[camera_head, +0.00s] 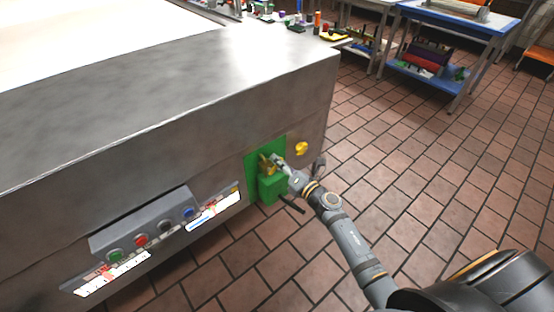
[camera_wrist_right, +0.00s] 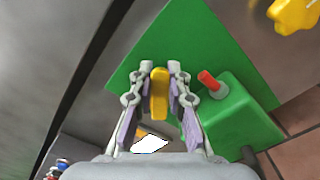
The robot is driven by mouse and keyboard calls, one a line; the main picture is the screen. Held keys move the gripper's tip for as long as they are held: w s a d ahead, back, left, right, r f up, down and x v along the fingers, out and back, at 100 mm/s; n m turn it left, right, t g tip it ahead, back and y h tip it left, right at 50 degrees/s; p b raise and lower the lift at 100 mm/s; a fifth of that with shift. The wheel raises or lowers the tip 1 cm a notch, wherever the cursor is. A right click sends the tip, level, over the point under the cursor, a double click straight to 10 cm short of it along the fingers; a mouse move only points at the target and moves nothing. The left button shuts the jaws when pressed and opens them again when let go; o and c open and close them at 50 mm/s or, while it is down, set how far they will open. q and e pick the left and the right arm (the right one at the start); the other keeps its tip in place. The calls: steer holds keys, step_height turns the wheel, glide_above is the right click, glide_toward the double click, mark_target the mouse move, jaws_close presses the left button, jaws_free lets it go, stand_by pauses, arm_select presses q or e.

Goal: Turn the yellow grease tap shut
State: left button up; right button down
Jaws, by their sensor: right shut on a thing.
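The yellow tap handle (camera_head: 266,165) sits on a green panel (camera_head: 251,158) on the side of the steel machine. My right gripper (camera_head: 274,161) reaches it from the right. In the right wrist view the yellow handle (camera_wrist_right: 159,92) stands upright between the two fingertips of my right gripper (camera_wrist_right: 160,75), which are shut on it. The fingers hide part of the handle's sides. A green box (camera_wrist_right: 232,118) with a red peg (camera_wrist_right: 212,84) is beside it on the panel. My left gripper is not in view.
A yellow star-shaped knob (camera_head: 301,148) is right of the green panel; it also shows in the wrist view (camera_wrist_right: 294,14). A control box with coloured buttons (camera_head: 146,225) juts out to the left. The tiled floor (camera_head: 420,180) on the right is clear.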

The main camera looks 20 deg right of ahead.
steer(key=m, duration=0.1)
steer(key=f+m+p, duration=0.1)
steer(key=m, duration=0.2)
steer(key=shift+w+d+f, duration=0.15)
steer(key=shift+d, duration=0.25)
steer(key=shift+f+m+p, duration=0.25)
steer(key=shift+m+p, duration=0.15)
steer(key=shift+m, duration=0.5)
steer(key=shift+f+m, duration=0.25)
steer(key=shift+m, duration=0.35)
steer(key=shift+f+m, duration=0.15)
steer(key=shift+m, duration=0.15)
arm_select(q)
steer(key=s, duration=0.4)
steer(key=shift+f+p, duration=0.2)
steer(key=shift+p, duration=0.1)
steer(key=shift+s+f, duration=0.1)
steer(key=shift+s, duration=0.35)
arm_select(e)
steer(key=shift+f, duration=0.1)
steer(key=c, duration=1.4)
jaws_free()
steer(key=shift+d, duration=0.1)
steer(key=shift+c, duration=0.2)
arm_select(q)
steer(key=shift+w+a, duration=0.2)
arm_select(e)
steer(key=shift+o, duration=0.8)
